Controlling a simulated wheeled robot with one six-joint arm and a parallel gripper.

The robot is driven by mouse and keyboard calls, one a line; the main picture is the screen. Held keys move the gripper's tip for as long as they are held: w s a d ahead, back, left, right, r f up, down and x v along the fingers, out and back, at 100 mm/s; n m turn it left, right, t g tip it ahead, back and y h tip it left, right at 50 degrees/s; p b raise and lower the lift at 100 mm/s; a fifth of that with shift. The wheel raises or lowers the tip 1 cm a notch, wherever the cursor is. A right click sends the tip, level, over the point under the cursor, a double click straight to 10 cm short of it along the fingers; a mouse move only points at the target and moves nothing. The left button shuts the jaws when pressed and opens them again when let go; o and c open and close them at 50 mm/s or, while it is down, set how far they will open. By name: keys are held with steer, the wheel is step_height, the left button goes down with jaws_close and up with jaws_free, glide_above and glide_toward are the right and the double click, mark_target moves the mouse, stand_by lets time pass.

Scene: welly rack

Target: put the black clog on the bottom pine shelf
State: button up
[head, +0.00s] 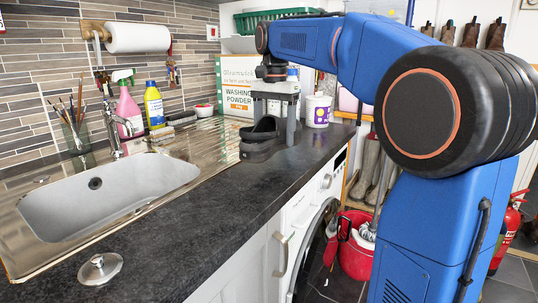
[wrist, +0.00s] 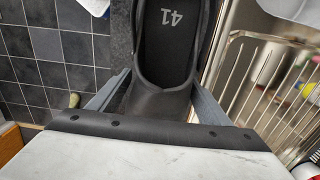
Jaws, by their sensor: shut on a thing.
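The black clog (head: 258,150) is at the far part of the dark worktop, beside the steel drainer. I cannot tell whether its sole touches the worktop. My gripper (head: 272,122) points down over it, with a finger on each side, shut on it. In the wrist view the clog (wrist: 165,55) lies between the two grey fingers, its insole marked 41, its far end cut off by the frame. A pine rack (head: 353,116) stands right of the worktop, with tall boots below its upper board. My arm hides much of it, and its bottom shelf is not clearly visible.
A white and purple tub (head: 318,110) stands close right of my gripper, and a washing powder box (head: 236,85) stands behind. The sink (head: 105,195) is to the left. A red bucket (head: 354,255) stands on the tiled floor before the rack. The near worktop is mostly clear.

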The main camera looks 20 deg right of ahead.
steer(key=shift+f, duration=2.65)
steer(key=shift+f, duration=0.15)
steer(key=o, duration=1.1)
